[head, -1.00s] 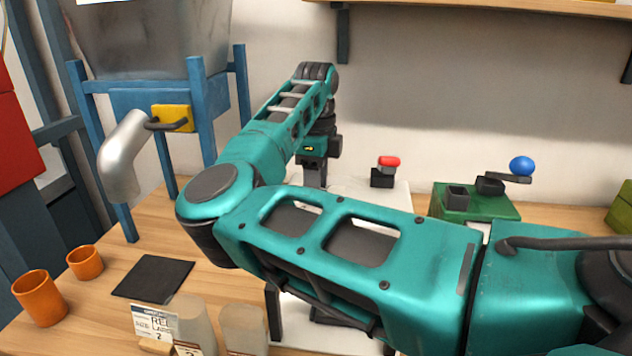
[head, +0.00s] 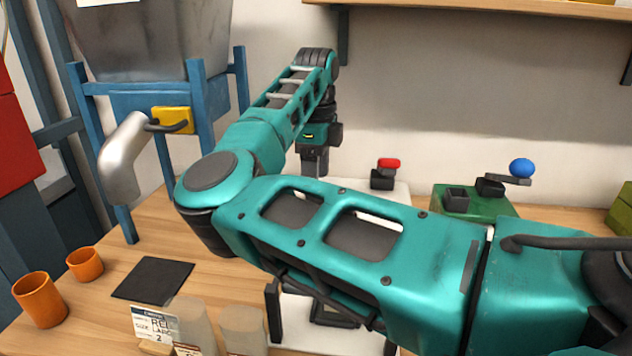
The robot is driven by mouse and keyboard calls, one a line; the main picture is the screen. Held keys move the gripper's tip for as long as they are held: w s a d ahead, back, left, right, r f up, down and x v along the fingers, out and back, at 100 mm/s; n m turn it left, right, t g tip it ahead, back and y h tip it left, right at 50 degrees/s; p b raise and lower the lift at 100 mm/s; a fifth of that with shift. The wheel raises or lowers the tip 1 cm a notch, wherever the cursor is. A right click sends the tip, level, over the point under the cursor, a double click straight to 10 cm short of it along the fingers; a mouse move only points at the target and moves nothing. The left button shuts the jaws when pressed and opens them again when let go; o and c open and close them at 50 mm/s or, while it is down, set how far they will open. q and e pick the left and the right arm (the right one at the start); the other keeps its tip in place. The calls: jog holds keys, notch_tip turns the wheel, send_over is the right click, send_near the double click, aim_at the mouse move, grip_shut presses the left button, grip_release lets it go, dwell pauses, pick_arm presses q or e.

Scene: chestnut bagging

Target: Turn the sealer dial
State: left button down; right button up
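A white machine, likely the sealer (head: 401,192), stands on the table behind and below my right arm. A red knob on a black block (head: 388,164) shows at its back right. Its near white part (head: 299,312) shows below the arm with a dark panel. My arm hides most of the machine, and I cannot make out a dial. My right gripper (head: 315,170) points down at the far side of the arm, over the machine's back left. Its fingers look close together, but their gap and anything between them cannot be made out. My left gripper is not in view.
A blue-framed hopper (head: 150,101) with a metal spout stands at the left. Two orange cups (head: 40,299), a black mat (head: 153,278) and labelled bags (head: 190,325) are at the front left. A green device with a blue knob (head: 521,168) stands at the right.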

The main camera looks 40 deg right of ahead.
notch_tip(320, 180, up, 10)
jog(key=shift+r, duration=0.2)
dwell(0.6)
